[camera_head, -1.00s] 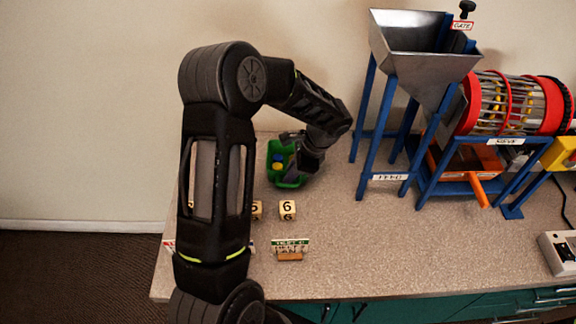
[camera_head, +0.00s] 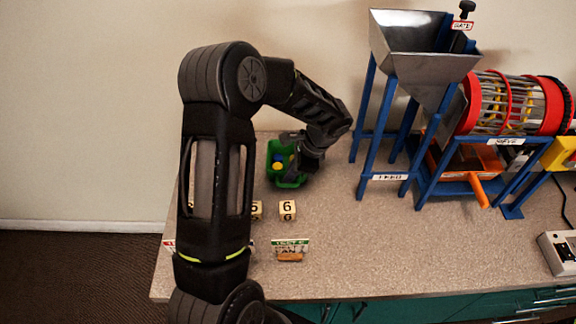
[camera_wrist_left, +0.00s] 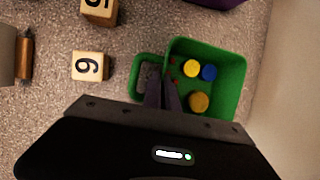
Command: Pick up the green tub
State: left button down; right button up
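The green tub (camera_head: 291,180) stands on the bench left of the blue-legged hopper, with a yellow and a blue disc and other small pieces inside. In the left wrist view the tub (camera_wrist_left: 233,72) shows its loop handle (camera_wrist_left: 139,62) on its left side. My left gripper (camera_wrist_left: 163,88) has its dark fingers close together at the handle side of the tub, one on each side of the wall, and looks shut on it. In the head view the left gripper (camera_head: 291,158) partly covers the tub's right side. My right gripper is not in view.
Two numbered wooden blocks (camera_head: 287,210) stand in front of the tub. A small labelled sign (camera_head: 290,245) is nearer the front edge. The steel hopper (camera_head: 415,50) and red-ringed drum (camera_head: 508,103) stand to the right. The bench between is clear.

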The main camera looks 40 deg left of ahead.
pick_arm(q)
jog(key=shift+r, duration=0.1)
dwell(0.7)
notch_tip(320, 180, up, 10)
jog(key=shift+f, duration=0.1)
dwell(0.4)
